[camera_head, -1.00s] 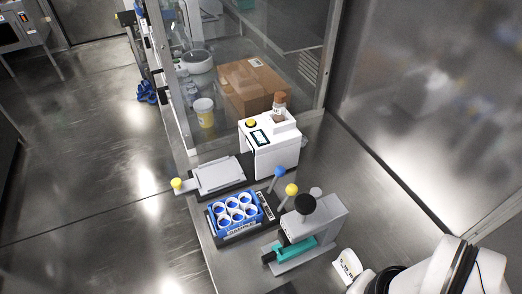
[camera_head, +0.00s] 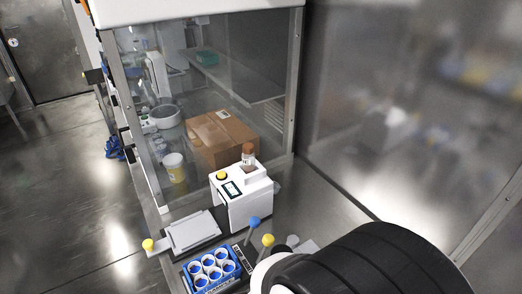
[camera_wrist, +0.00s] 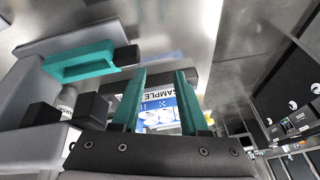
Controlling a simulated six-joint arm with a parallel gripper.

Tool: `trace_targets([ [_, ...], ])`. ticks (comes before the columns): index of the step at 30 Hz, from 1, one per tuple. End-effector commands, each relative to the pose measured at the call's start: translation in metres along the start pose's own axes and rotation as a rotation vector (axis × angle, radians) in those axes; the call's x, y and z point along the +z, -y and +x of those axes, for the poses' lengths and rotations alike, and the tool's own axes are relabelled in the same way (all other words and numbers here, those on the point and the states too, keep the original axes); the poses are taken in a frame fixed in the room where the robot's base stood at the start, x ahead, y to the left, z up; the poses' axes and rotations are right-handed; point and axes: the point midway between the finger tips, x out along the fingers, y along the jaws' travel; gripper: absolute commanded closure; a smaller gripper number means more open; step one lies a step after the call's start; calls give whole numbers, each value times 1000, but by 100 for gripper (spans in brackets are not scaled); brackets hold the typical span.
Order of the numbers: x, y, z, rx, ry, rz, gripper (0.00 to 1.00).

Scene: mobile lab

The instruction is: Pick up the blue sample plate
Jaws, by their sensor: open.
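The blue sample plate (camera_head: 212,271) is a blue rack holding several white round wells, with a "SAMPLE" label on its side. It sits at the bottom of the head view, its lower edge cut off. In the wrist view the plate (camera_wrist: 160,112) shows beyond and between the two teal fingers of my gripper (camera_wrist: 160,76). The fingers are apart with nothing held. I cannot tell how far the plate is from the fingertips. My gripper is out of the head view; only my white and black arm shows there at lower right.
A white device (camera_head: 243,203) with a yellow button and brown-capped bottle stands behind the plate. A flat grey tray (camera_head: 192,232) lies nearby. Blue (camera_head: 253,222) and yellow (camera_head: 268,240) ball-ended levers rise right of the plate. A grey device with a teal part (camera_wrist: 80,64) is left in the wrist view.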

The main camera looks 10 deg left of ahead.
Motion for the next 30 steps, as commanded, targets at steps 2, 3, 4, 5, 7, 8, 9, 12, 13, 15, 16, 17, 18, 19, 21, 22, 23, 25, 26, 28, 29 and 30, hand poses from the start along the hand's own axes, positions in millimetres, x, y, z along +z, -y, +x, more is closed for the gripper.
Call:
trace_targets([
  [2,-33,42,16,-141,-175,10,56],
  [3,-55,56,16,-194,-287,28,56],
  [4,-70,63,15,-221,-367,36,56],
  [5,-80,69,14,-239,-439,31,56],
  [7,-91,77,16,-238,-578,-19,56],
  [8,-91,78,17,-222,-623,-55,56],
  [9,-88,79,19,-193,-671,-110,56],
  [12,-80,78,21,-125,-745,-228,56],
  [13,-79,77,22,-111,-757,-252,56],
  [15,-80,77,25,-91,-774,-282,56],
  [16,-83,77,27,-88,-777,-286,56],
  [17,-87,78,30,-87,-780,-287,56],
  [18,-92,79,36,-87,-780,-286,56],
  [19,-96,80,39,-87,-780,-287,56],
  [21,-104,82,47,-88,-780,-285,56],
  [22,-106,83,50,-88,-779,-286,56],
  [23,-108,84,52,-88,-779,-286,56],
  [25,-112,84,56,-87,-778,-285,56],
  [26,-112,85,56,-88,-778,-285,56],
  [28,-113,85,56,-88,-778,-285,56],
  [29,-113,85,56,-88,-778,-285,56],
  [30,-113,85,56,-88,-778,-285,56],
])
